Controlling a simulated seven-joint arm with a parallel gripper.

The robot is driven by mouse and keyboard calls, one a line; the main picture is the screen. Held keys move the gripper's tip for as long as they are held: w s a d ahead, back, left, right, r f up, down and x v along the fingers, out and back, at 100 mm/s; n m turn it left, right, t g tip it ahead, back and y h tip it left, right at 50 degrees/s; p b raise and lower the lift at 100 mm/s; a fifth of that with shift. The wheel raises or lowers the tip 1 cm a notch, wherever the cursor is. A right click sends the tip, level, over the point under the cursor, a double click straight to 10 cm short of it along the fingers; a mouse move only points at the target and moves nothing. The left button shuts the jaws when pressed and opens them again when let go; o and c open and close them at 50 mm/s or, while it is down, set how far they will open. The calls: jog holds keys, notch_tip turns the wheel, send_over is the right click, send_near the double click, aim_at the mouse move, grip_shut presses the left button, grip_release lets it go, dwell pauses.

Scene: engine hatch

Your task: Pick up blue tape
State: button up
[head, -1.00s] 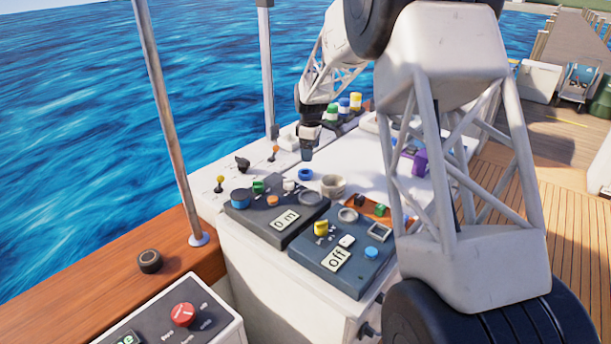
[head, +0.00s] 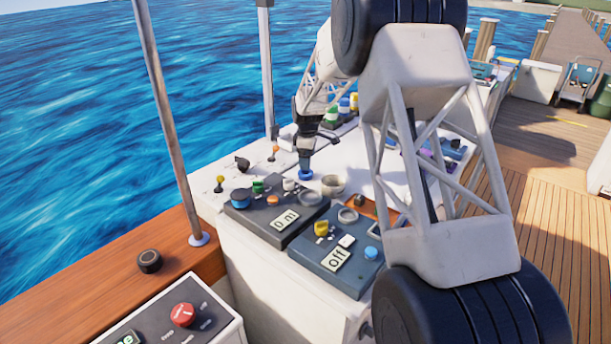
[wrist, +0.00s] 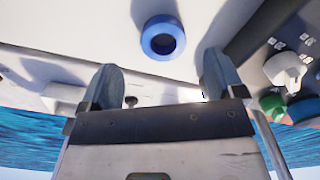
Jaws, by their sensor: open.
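The blue tape (head: 305,175) is a small blue ring lying flat on the white console top, behind the grey control boxes. In the wrist view the blue tape (wrist: 162,38) shows whole, ahead of the fingertips and between their lines. My gripper (head: 304,160) points down just above the tape in the head view, and its tips overlap the tape's upper edge there. In the wrist view my gripper (wrist: 158,80) has its two fingers spread apart with nothing between them. I cannot tell exactly how high the tips are above the tape.
A beige ring (head: 332,185) lies close to the right of the tape. A small orange-topped lever (head: 274,153) stands to the left. My arm hides part of the console's right side.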

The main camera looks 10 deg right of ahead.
aim_at(307, 172)
jog(key=shift+f, duration=0.25)
jog(key=shift+s+a+f, duration=0.1)
jog(key=shift+s+f, duration=0.05)
jog(key=shift+f, duration=2.45)
jog(key=c, duration=1)
jog(key=shift+r, duration=0.1)
jog(key=shift+r, duration=4.9)
